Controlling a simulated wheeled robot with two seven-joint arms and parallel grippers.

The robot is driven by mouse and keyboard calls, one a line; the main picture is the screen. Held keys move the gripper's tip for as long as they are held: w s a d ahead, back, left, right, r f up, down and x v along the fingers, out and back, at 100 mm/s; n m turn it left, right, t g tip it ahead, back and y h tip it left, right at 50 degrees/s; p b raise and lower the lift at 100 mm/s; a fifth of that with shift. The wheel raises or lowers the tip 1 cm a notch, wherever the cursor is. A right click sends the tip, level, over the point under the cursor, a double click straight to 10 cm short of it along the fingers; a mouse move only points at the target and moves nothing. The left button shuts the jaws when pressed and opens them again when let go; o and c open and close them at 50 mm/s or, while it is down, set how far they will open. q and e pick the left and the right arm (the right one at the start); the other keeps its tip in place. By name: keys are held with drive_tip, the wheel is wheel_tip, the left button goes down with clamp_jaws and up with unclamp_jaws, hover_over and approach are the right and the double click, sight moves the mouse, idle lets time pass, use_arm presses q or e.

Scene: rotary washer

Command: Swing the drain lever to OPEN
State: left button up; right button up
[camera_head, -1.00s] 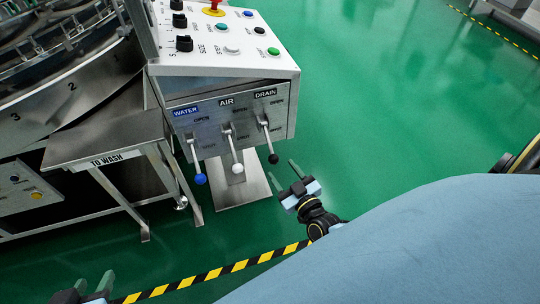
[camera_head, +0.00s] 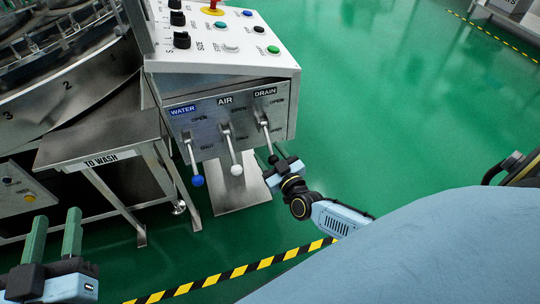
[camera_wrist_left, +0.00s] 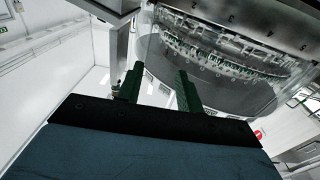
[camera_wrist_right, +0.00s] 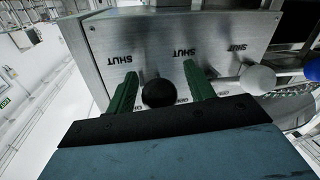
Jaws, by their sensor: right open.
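The drain lever (camera_head: 268,138) is on the grey valve panel under its DRAIN label. It hangs down on the SHUT side, with a black ball knob at its lower end. My right gripper (camera_head: 279,168) is at the knob. In the right wrist view, the black knob (camera_wrist_right: 158,94) lies between the two green fingers of the open right gripper (camera_wrist_right: 160,72), with a visible gap on each side. My left gripper (camera_head: 57,216) is open and empty at the lower left, well away from the panel. Its spread fingers also show in the left wrist view (camera_wrist_left: 158,72).
The air lever (camera_head: 232,150) with a white knob and the water lever (camera_head: 193,160) with a blue knob hang left of the drain lever. A TO WASH table (camera_head: 100,140) stands left. Green floor (camera_head: 380,110) is clear on the right.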

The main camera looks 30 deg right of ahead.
clamp_jaws()
idle(0.3)
